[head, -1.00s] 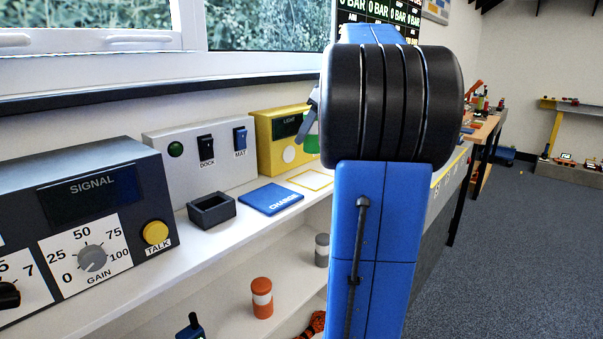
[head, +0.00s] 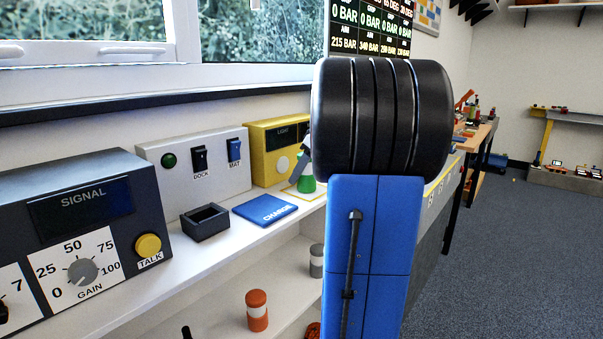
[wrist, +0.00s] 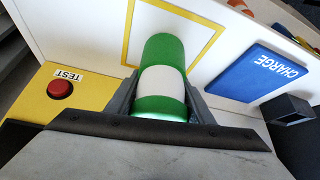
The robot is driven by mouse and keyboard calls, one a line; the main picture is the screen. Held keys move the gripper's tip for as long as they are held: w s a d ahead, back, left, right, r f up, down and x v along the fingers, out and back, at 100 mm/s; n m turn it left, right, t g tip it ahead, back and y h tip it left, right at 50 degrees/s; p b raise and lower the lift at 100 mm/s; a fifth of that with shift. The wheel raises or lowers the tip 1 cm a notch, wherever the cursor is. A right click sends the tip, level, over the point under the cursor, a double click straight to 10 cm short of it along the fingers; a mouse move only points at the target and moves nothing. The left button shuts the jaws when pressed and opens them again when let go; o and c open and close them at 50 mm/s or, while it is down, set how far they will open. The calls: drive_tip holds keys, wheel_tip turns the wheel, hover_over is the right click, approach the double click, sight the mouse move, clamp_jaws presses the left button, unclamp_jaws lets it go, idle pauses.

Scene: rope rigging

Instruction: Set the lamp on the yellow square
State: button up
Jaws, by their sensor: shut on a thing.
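The lamp (wrist: 164,82) is a green cylinder with a white band, filling the middle of the wrist view. My gripper (wrist: 163,103) is shut on it, one finger at each side. In the head view the lamp's green end (head: 307,185) shows beside my black wrist joint, which hides much of my gripper (head: 304,160). The yellow square (head: 290,192) is an outline on the white shelf, partly hidden by the lamp and arm. In the wrist view its outline (wrist: 128,35) lies around and behind the lamp. I cannot tell whether the lamp touches the shelf.
A yellow box (head: 262,155) with a red test button (wrist: 60,89) stands beside the square. A blue charge pad (head: 264,210) and a dark open holder (head: 205,222) lie to its left. A grey switch box (head: 195,166) stands behind.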

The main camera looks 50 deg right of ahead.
drive_tip(key=o, duration=1.3)
drive_tip(key=shift+f, duration=0.15)
drive_tip(key=v, duration=1.2)
drive_tip(key=shift+r, duration=0.2)
